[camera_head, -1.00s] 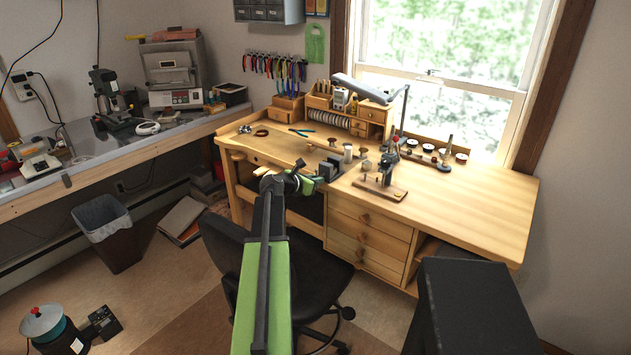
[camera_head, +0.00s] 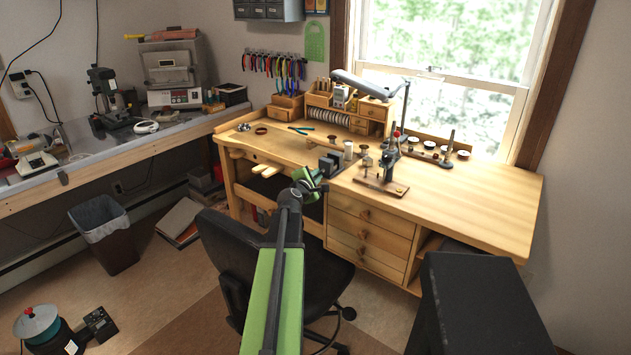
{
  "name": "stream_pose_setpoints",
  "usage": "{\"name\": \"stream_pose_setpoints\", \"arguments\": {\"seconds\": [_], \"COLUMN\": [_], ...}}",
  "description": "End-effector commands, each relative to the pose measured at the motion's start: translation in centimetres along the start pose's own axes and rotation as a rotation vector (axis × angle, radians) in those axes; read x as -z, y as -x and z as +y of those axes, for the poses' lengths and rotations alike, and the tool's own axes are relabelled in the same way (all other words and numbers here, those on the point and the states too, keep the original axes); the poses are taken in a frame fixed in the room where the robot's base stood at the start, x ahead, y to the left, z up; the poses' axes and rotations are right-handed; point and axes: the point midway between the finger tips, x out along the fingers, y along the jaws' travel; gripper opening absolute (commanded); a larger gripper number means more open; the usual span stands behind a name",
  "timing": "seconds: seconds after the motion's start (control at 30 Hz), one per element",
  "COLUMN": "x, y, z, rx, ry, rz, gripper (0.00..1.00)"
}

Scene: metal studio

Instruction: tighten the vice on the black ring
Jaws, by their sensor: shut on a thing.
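The vice (camera_head: 330,162), a pair of dark grey blocks, sits at the front edge of the wooden workbench (camera_head: 450,205). My gripper (camera_head: 317,184), green and dark, is at the near side of the vice, touching or almost touching it. Its fingers are shut on a small part at the vice's front, apparently the vice handle; my wrist hides most of it. I cannot make out the black ring between the vice jaws at this size. A dark reddish ring (camera_head: 261,131) lies apart on the bench's left part.
A black chair (camera_head: 240,255) stands under my arm, before the bench. A small stand on a wooden base (camera_head: 380,187) is right of the vice. A white cylinder (camera_head: 348,150) stands just behind it. A black block (camera_head: 478,300) is at front right. The bench's right part is clear.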

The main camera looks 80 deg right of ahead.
Motion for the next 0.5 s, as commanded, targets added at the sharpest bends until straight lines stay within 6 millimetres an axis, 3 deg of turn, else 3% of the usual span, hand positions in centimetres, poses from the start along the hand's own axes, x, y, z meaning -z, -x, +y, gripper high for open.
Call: {"name": "stream_pose_setpoints", "arguments": {"seconds": [0.5], "x": [0.11], "y": [0.05], "z": [-0.13], "rx": [-0.087], "ry": [-0.218], "rz": [0.000], "gripper": [0.00]}}
